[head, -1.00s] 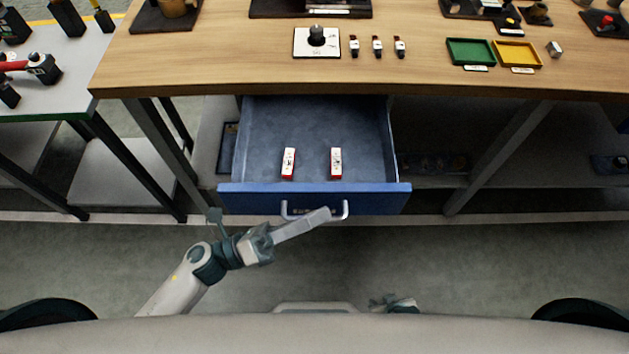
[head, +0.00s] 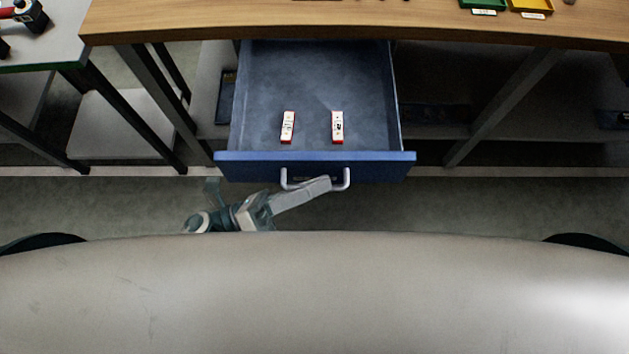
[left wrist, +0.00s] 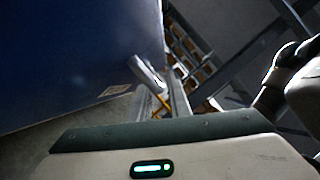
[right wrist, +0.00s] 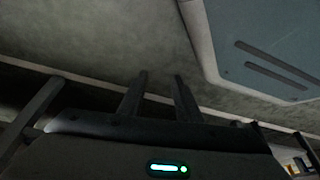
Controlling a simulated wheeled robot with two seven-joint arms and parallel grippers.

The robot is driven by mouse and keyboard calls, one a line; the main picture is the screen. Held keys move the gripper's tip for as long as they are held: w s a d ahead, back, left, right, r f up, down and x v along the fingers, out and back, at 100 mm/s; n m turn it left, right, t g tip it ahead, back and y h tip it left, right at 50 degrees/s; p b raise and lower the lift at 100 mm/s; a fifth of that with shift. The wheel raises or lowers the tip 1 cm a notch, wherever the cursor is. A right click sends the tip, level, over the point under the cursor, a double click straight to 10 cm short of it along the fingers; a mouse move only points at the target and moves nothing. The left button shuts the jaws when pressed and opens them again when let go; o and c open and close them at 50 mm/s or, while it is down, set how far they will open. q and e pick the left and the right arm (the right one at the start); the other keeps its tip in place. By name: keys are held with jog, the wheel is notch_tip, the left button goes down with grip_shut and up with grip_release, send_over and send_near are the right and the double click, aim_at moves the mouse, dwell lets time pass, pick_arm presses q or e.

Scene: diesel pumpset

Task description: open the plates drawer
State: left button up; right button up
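The blue plates drawer (head: 315,163) stands pulled well out from under the workbench. Two small red-and-white blocks (head: 288,127) (head: 337,127) lie inside, apart from each other. Its grey bow handle (head: 347,179) is on the front face. My left gripper (head: 322,184) reaches the handle from the lower left. In the left wrist view its fingers (left wrist: 160,88) are close together with the handle (left wrist: 148,76) between them, beside the blue drawer front (left wrist: 75,60). My right gripper (right wrist: 158,76) is open and empty above the floor, out of the head view.
The wooden workbench top (head: 330,22) overhangs the drawer, with slanted dark legs on either side. A green tray (head: 482,5) and a yellow tray (head: 531,5) sit on top at the right. A grey side table (head: 50,50) stands at the left. The floor before the drawer is clear.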

dwell(0.4)
